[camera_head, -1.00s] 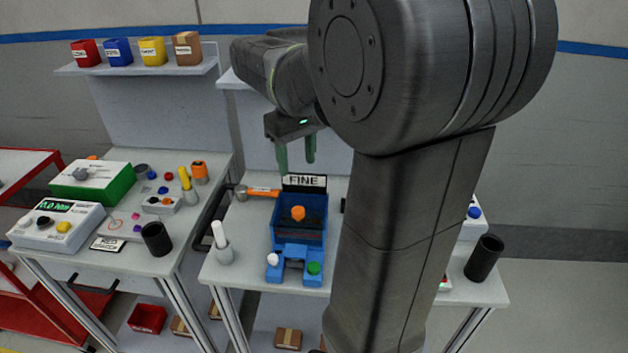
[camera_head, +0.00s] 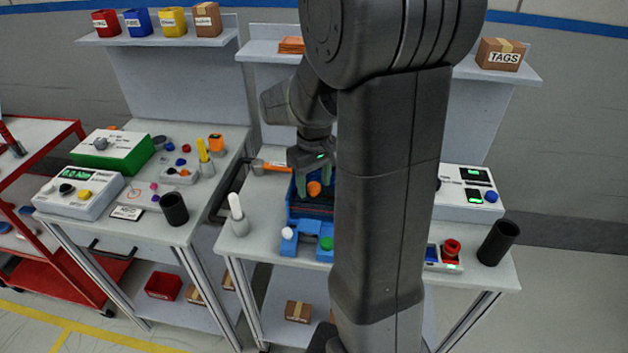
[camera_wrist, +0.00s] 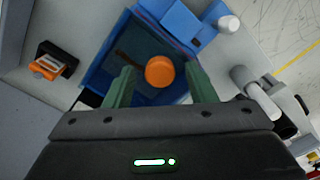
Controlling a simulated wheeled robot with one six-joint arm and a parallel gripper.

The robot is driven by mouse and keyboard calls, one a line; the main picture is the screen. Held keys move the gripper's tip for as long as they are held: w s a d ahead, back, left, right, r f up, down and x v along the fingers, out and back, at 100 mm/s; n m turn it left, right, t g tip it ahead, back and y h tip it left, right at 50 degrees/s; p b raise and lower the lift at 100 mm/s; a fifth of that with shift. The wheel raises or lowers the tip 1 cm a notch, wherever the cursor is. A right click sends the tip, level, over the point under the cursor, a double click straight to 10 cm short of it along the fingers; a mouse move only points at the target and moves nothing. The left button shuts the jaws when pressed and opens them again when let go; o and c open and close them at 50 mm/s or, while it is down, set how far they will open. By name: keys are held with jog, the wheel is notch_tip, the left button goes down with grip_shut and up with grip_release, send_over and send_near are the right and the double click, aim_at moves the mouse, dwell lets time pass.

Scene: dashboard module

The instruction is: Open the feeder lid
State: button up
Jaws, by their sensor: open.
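The feeder is a blue box (camera_head: 296,208) on the middle bench, partly hidden by my arm in the head view. Its dark see-through lid (camera_wrist: 118,68) looks closed in the wrist view. An orange knob (camera_wrist: 160,72) stands on the lid and also shows in the head view (camera_head: 314,188). My gripper (camera_wrist: 160,84) is open, with a green finger on either side of the knob. I cannot tell whether a finger touches it. In the head view my gripper (camera_head: 315,186) is low over the feeder.
A white peg in a grey holder (camera_head: 236,218) stands left of the feeder. An orange-handled hammer (camera_head: 268,166) lies behind it. A black cup (camera_head: 497,243) and a red button box (camera_head: 450,252) are at the right. A blue front block (camera_wrist: 188,24) carries a white button.

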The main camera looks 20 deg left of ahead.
grip_shut()
jog(key=shift+w+r, duration=0.1)
jog(key=shift+r, duration=0.1)
dwell(0.3)
